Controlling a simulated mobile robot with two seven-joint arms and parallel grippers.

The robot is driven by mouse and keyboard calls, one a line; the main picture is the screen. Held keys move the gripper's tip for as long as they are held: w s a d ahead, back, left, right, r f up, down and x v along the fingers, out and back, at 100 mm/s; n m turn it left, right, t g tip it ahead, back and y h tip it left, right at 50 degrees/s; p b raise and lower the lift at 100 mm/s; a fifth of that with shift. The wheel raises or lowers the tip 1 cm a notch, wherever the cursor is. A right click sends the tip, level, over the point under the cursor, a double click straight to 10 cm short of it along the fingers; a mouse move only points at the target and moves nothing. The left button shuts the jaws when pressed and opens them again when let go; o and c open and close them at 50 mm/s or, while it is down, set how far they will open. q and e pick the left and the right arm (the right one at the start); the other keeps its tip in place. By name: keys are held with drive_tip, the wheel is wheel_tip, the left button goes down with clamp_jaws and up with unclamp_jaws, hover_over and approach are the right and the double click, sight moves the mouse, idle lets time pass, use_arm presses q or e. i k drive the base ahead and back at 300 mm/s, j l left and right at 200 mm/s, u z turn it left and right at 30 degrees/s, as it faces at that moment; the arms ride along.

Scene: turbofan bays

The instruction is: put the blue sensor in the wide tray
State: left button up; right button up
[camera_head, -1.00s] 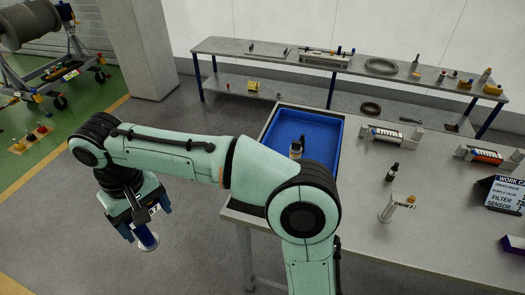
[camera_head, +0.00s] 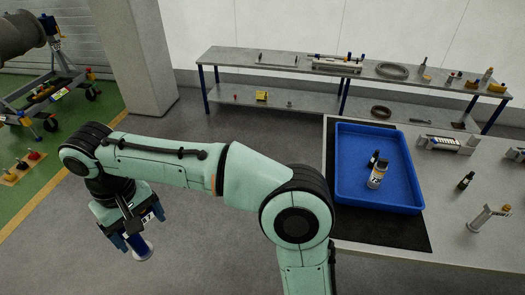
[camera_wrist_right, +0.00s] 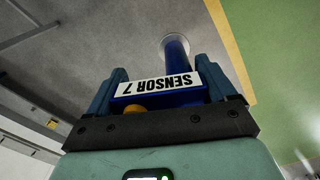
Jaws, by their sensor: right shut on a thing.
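My right gripper (camera_head: 130,226) hangs over the floor at the left of the head view, well away from the table. It is shut on the blue sensor (camera_head: 138,243), whose blue stem and pale round end point down. In the right wrist view the sensor (camera_wrist_right: 175,52) sits between the two fingers, with a white label reading "SENSOR 7". The wide blue tray (camera_head: 402,188) lies on a dark mat at the near left end of the table. My left gripper is out of view.
A long shelf bench (camera_head: 290,62) with several parts runs along the back. The tray has bare floor around its contents. Open grey floor lies left of the table.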

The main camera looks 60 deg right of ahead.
sight(369, 153)
drive_tip(key=i+l+z, duration=0.1)
drive_tip(key=i+z, duration=0.5)
drive_tip(key=z, duration=0.15)
drive_tip(key=i+j+z, duration=0.1)
drive_tip(key=i+z, duration=0.25)
drive_tip(key=i+l+z, duration=0.1)
drive_tip(key=i+z, duration=0.15)
drive_tip(key=z, duration=0.15)
drive_tip(key=i+z, duration=0.6)
drive_tip(key=z, duration=0.15)
drive_tip(key=i+l+z, duration=0.1)
drive_tip(key=i+z, duration=0.5)
drive_tip(key=z, duration=0.15)
drive_tip(key=i+z, duration=0.35)
drive_tip(key=i+l+z, duration=0.3)
drive_tip(key=i+z, duration=0.3)
drive_tip(key=i, duration=0.25)
drive_tip(key=l, duration=0.35)
drive_tip(key=i+u, duration=0.05)
